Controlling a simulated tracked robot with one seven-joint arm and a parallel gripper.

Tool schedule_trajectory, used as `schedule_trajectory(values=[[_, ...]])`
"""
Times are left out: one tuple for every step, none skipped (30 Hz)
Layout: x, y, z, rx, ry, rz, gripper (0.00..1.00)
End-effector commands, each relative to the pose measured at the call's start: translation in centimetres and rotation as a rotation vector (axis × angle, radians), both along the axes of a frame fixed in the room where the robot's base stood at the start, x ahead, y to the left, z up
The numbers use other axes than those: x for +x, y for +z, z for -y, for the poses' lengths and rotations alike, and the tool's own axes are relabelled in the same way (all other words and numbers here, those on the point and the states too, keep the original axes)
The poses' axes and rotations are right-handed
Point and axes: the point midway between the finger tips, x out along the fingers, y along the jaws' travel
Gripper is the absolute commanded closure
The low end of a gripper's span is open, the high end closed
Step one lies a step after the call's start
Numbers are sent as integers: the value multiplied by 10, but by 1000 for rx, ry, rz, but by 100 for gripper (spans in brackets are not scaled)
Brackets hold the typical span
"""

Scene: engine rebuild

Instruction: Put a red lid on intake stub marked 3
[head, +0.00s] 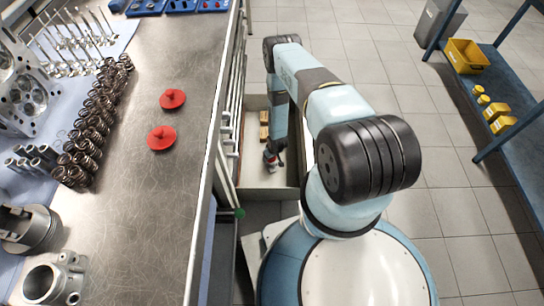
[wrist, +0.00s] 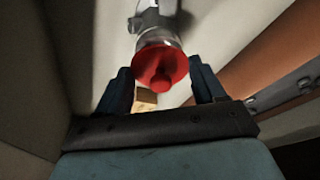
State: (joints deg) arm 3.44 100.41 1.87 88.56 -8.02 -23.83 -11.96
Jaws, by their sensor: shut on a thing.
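Two red lids with knobs lie on the metal bench in the head view, one lid (head: 172,98) behind the other lid (head: 161,137). My gripper (head: 271,158) is low inside an open drawer beside the bench. In the wrist view, my gripper (wrist: 160,68) has its blue fingers on either side of a round red piece (wrist: 160,62), shaped like a lid with its knob facing the camera. It is shut on this piece. A grey metallic part (wrist: 156,20) shows directly beyond it; I cannot tell whether they are joined. No stub marked 3 can be made out.
The drawer (head: 270,100) has pale walls close around my gripper and holds small tan blocks (head: 264,117). Springs (head: 95,115), valves (head: 78,35) and engine parts line the bench's left side. A blue shelf (head: 500,85) with yellow bins stands right. Floor between is clear.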

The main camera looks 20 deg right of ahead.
Motion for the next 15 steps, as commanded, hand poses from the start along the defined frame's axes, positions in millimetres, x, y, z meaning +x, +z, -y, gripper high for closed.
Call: schedule_trajectory(values=[[0,0,0,0,0,0,60],[0,0,0,0,0,0,60],[0,0,0,0,0,0,60],[0,-1,0,0,0,0,60],[0,-1,0,0,0,0,60],[0,-1,0,0,0,0,60],[0,-2,0,0,0,0,60],[0,-2,0,0,0,0,60],[0,-3,0,0,0,0,60],[0,-4,0,0,0,0,60],[0,-4,0,0,0,0,60],[0,-5,0,0,0,0,60],[0,-5,0,0,0,0,60],[0,-5,0,0,0,0,60],[0,-6,0,0,0,0,60]])
